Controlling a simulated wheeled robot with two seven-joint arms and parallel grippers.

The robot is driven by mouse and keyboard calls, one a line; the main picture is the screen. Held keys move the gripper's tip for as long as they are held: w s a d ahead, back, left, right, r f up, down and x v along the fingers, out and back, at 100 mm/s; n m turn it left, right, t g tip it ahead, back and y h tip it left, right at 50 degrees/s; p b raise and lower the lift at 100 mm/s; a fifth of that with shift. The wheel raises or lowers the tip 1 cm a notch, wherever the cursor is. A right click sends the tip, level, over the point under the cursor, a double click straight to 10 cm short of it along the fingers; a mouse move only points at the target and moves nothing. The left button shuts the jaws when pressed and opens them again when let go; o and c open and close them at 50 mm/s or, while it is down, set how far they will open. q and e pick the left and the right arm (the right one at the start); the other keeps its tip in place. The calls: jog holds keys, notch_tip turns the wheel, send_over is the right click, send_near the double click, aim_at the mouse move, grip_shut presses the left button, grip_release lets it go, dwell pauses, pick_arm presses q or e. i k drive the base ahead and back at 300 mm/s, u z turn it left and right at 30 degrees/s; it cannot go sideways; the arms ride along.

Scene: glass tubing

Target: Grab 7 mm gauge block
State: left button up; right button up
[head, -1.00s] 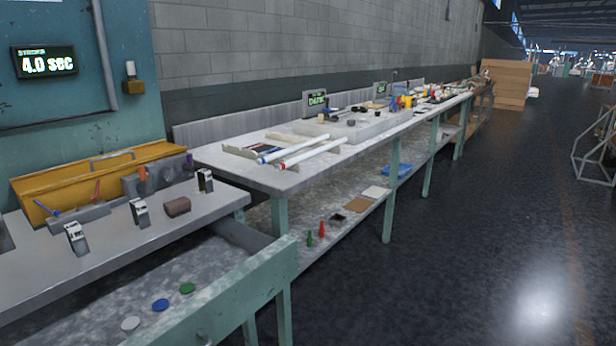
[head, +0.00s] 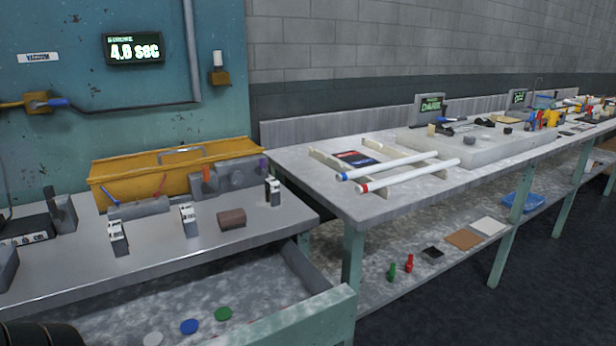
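No block can be read as 7 mm at this size. Three small upright metal pieces with black and white faces stand on the grey bench top: one at the left (head: 117,236), one in the middle (head: 187,217) and one at the right near the bench's edge (head: 272,191). I cannot tell whether any of them is a gauge block. Neither of my grippers shows in the head view.
A yellow toolbox (head: 130,178) stands at the bench's back, with a brown block (head: 231,218) in front. Below is an open drawer (head: 320,312) with blue (head: 189,326) and green (head: 223,313) discs. A table (head: 300,165) with white tubes (head: 408,175) adjoins right.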

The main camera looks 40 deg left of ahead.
aim_at(272, 186)
jog(key=i, duration=3)
jog(key=u, duration=4.2)
